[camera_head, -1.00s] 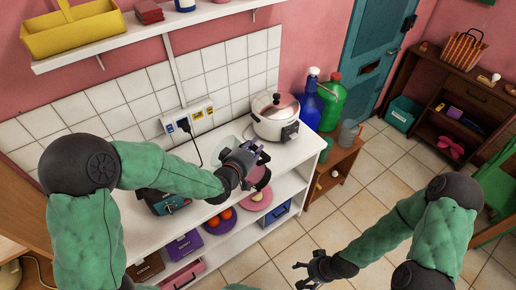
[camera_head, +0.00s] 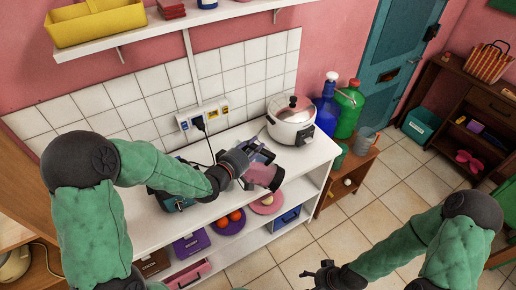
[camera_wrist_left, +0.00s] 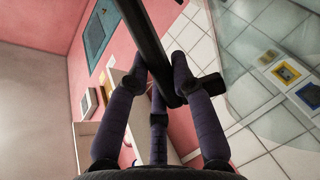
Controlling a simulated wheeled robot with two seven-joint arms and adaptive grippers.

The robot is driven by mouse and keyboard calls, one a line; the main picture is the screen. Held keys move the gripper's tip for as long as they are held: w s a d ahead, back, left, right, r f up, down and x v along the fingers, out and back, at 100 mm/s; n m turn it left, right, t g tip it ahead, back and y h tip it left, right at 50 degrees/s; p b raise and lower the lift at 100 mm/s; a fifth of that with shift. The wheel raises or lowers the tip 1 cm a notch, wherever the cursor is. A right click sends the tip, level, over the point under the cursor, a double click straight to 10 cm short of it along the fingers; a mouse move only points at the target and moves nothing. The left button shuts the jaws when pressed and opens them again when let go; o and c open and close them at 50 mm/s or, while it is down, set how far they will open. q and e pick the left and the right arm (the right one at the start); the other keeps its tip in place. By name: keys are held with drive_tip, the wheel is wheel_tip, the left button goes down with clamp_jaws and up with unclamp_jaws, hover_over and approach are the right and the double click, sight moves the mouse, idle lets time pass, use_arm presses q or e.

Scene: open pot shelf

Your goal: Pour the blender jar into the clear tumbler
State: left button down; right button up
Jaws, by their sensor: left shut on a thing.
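My left gripper (camera_head: 247,165) is over the front part of the white counter. In the left wrist view its dark fingers (camera_wrist_left: 165,90) are closed around the black handle (camera_wrist_left: 150,45) of the blender jar. The clear jar wall (camera_wrist_left: 260,70) shows at the right there, with tiles seen through it. In the head view the jar (camera_head: 262,174) looks tilted, with pink in it and a dark end toward the lower right. I cannot make out the clear tumbler. My right gripper (camera_head: 318,274) is empty, with fingers apart, low in front of the shelf.
A white rice cooker (camera_head: 291,123) stands at the counter's right end. A blue bottle (camera_head: 327,110) and green bottle (camera_head: 347,112) stand beyond it near a grey can (camera_head: 366,141). A wall socket strip (camera_head: 203,121) is behind. Open floor lies right.

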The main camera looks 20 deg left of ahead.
use_arm(q)
drive_tip(key=shift+s+a+n+t+h+b, duration=0.1)
drive_tip(key=shift+a+n+t+h+b, duration=0.3)
drive_tip(key=shift+a+n, duration=0.8)
drive_tip(key=shift+a, duration=0.35)
drive_tip(key=shift+m, duration=0.3)
idle(1.1)
